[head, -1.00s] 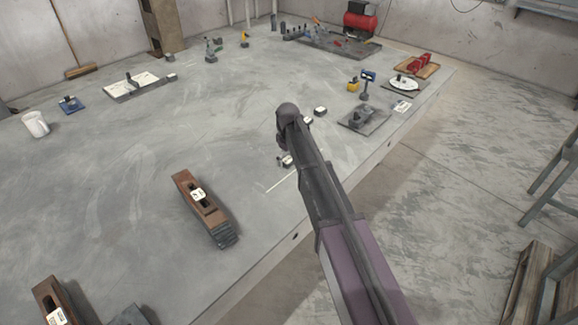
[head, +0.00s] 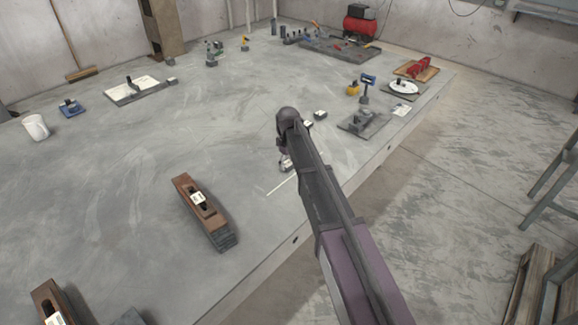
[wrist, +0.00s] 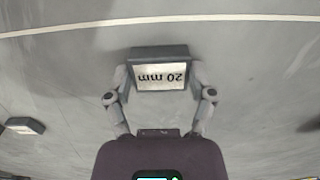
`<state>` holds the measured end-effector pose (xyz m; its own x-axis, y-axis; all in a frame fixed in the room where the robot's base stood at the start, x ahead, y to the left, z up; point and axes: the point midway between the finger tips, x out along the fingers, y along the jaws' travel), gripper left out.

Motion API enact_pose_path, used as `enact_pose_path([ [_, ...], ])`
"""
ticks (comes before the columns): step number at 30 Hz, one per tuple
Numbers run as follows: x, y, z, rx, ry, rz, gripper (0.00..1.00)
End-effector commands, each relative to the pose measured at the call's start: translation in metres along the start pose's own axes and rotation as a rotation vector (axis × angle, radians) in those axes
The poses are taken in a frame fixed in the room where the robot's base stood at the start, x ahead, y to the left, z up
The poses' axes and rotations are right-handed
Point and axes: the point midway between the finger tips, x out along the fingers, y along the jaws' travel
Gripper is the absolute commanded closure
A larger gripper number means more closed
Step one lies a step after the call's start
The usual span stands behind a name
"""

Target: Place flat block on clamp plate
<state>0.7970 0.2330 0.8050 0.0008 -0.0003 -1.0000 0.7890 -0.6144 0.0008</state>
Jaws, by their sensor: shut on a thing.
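My gripper (wrist: 160,78) is shut on a grey flat block (wrist: 160,52) with a white label reading "20 mm", upside down in the wrist view. One finger presses each side of the block. The wrist view does not clearly show whether it touches the table. In the head view my gripper (head: 286,163) is low over the table near its right edge, partly hidden by my arm. A dark plate with a clamp-like fixture (head: 364,124) lies to its upper right. A pale plate with a dark clamp-like part (head: 137,90) lies far left. I cannot tell which is the clamp plate.
Small labelled blocks (head: 320,115) lie just beyond my gripper; one shows in the wrist view (wrist: 25,126). A brown wooden tool (head: 205,213) lies nearer, to the left. A white cup (head: 37,127) stands far left. The table's middle (head: 150,170) is clear.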

Motion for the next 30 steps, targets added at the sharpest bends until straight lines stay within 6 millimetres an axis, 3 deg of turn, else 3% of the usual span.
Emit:
enact_pose_path([
  [14, -0.006, 0.000, 0.000, 0.000, 0.000, -0.001, 0.90],
  [28, -0.042, 0.000, 0.000, 0.000, 0.000, 0.000, 0.90],
  [30, -0.038, -0.014, 0.020, 0.000, 0.000, -0.001, 0.90],
])
